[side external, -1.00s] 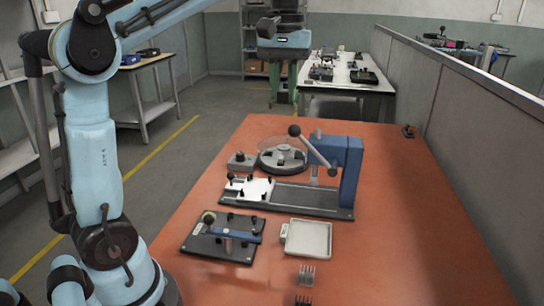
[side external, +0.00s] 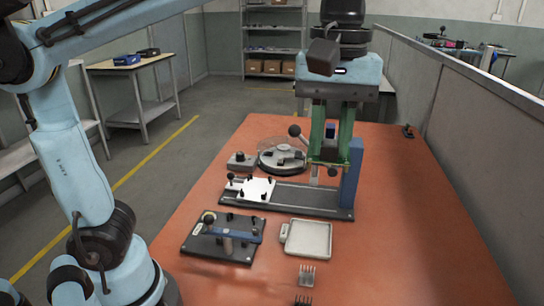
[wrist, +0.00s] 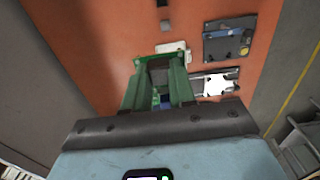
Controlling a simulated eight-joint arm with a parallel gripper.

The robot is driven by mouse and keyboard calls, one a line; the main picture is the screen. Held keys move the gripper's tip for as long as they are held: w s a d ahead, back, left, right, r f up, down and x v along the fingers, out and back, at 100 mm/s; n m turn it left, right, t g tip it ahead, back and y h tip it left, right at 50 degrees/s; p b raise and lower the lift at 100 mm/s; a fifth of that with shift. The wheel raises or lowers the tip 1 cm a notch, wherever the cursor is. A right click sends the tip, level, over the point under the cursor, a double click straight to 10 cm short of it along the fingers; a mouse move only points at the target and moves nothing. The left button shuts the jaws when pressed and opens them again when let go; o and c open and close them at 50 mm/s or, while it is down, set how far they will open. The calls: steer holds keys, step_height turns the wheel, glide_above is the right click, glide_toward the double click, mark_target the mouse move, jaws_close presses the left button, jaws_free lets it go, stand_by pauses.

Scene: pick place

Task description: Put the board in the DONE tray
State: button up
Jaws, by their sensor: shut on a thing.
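My gripper (side external: 330,158) hangs above the bench near the blue upright of the press fixture. It also shows in the wrist view (wrist: 160,70), with green fingers shut on a thin green board (wrist: 146,58). The board's edge shows at the fingertips; most of it is hidden by the fingers. A pale shallow tray (side external: 306,238) lies on the bench in front of the fixture, empty, apart from my gripper and lower. It also shows in the wrist view (wrist: 172,47), just beyond the board. No label on it is readable.
The fixture (side external: 285,200) has a blue upright (side external: 352,175), a ball-ended lever and a white plate. A dark clamp plate (side external: 222,240) lies left of the tray, a round turntable (side external: 282,158) behind. Small racks (side external: 306,274) stand in front.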

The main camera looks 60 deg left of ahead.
step_height(320, 180, down, 17)
glide_above(308, 246)
step_height(308, 246, down, 8)
steer(key=shift+r, duration=0.25)
steer(key=shift+f, duration=1.95)
steer(key=shift+f, duration=0.1)
steer(key=o, duration=0.4)
steer(key=shift+f, duration=0.1)
steer(key=o, duration=0.5)
